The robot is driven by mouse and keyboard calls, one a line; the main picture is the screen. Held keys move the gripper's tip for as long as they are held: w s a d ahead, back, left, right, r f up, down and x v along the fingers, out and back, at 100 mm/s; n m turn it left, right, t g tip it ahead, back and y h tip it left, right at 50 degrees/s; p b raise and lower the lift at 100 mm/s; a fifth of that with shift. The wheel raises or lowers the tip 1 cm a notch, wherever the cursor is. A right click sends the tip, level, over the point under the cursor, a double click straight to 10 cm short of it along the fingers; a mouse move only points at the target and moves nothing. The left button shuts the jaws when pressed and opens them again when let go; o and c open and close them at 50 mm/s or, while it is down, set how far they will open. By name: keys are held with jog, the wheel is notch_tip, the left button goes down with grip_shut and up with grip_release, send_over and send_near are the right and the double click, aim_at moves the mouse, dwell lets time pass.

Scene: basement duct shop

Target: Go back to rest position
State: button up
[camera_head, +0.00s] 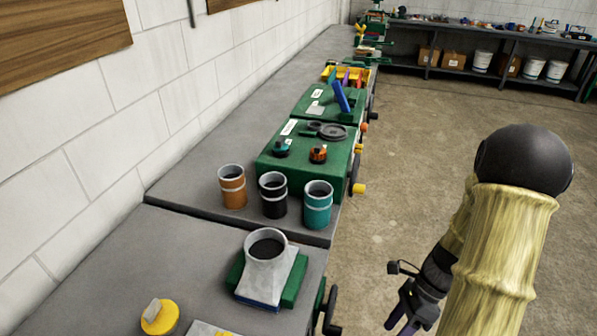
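My arm, wrapped in a yellowish sleeve with a black joint, is at the right of the head view, over the open floor. My gripper (403,318) hangs at its lower end near the bottom edge, right of the bench and apart from it. It has dark, purplish fingers pointing down. Their tips are small and partly cut off by the frame edge, so I cannot tell how far apart they are. I see no object in it.
The grey bench (110,250) runs along the left wall. It carries a duct fitting (268,262), orange (232,188), black (272,196) and teal cups (317,206), and green machines (310,150). Valve handles jut from its right edge. Shelving (480,40) stands behind. The concrete floor (420,130) is clear.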

jog(key=w+a+r+n+t+h+p, duration=0.1)
jog(key=a+r+n+t+h, duration=0.2)
jog(key=r+n, duration=0.3)
jog(key=w+a+r+n+t+h, duration=0.2)
jog(key=r+n, duration=0.4)
jog(key=n, duration=0.8)
jog(key=shift+w+a+r+n+t+h+p, duration=0.35)
jog(key=shift+a+t+h, duration=0.2)
jog(key=shift+t, duration=0.45)
jog(key=shift+c, duration=0.4)
